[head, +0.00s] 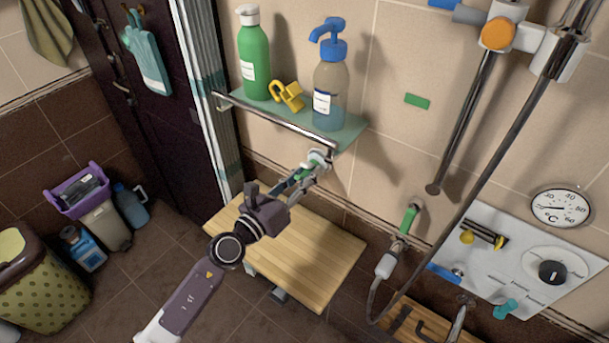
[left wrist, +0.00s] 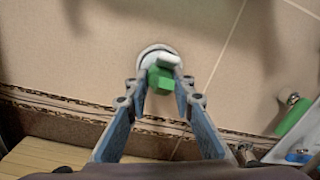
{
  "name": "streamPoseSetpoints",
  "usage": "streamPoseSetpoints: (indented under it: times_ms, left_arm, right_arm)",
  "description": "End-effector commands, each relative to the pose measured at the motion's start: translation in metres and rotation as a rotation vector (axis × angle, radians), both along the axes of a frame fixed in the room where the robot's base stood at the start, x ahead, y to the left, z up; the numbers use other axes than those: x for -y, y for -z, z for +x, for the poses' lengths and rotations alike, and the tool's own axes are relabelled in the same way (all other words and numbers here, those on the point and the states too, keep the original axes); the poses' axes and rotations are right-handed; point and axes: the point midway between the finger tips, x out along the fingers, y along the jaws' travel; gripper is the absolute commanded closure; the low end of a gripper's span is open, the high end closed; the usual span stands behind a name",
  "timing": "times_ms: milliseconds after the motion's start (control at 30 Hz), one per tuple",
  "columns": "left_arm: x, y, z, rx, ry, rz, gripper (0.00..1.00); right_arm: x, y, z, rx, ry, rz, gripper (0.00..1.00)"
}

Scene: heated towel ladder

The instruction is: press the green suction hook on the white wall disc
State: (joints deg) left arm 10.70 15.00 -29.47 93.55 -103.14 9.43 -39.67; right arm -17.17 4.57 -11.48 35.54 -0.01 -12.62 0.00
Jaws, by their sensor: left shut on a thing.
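In the left wrist view the green suction hook (left wrist: 159,79), with a whitish part on top, is between the fingertips of my left gripper (left wrist: 160,86). My left gripper is shut on it. The white wall disc (left wrist: 145,52) shows as a round rim directly behind the hook, partly hidden by it. I cannot tell whether hook and disc touch. In the head view my left gripper (head: 317,166) is at the tiled wall just under the shelf's front right corner; the hook and disc are mostly hidden there. My right gripper is not in view.
A glass shelf (head: 285,120) with a front rail holds a green bottle (head: 254,60), a yellow hook-shaped thing (head: 287,95) and a pump bottle (head: 331,85), close above my gripper. A wooden bench (head: 320,260) is below. A shower hose (head: 490,160) hangs to the right.

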Motion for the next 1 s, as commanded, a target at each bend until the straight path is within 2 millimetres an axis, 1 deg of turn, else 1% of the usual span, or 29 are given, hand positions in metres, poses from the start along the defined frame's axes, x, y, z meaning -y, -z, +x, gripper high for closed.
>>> streamPoseSetpoints:
  times_ms: [300, 333, 500, 833, 933, 1000]
  left_arm:
    - [0.005, 0.0, 0.007, 0.001, 0.0, -0.001, 1.0]
    - [0.005, 0.0, 0.007, 0.0, 0.0, 0.0, 0.77]
    - [0.005, 0.0, 0.006, 0.0, 0.0, 0.0, 0.58]
    - [0.003, 0.0, 0.005, -0.001, 0.0, 0.001, 0.57]
    - [-0.003, 0.001, -0.002, -0.001, -0.001, 0.001, 0.57]
    - [-0.01, 0.001, -0.011, -0.001, -0.001, 0.001, 0.57]
  right_arm:
    - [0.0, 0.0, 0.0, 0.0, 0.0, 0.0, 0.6]
    - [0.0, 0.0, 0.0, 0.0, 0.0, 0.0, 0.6]
    - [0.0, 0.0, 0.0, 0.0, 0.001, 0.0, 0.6]
    - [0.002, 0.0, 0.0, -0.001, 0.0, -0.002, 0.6]
    - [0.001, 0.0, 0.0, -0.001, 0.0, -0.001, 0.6]
    - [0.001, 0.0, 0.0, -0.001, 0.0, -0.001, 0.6]
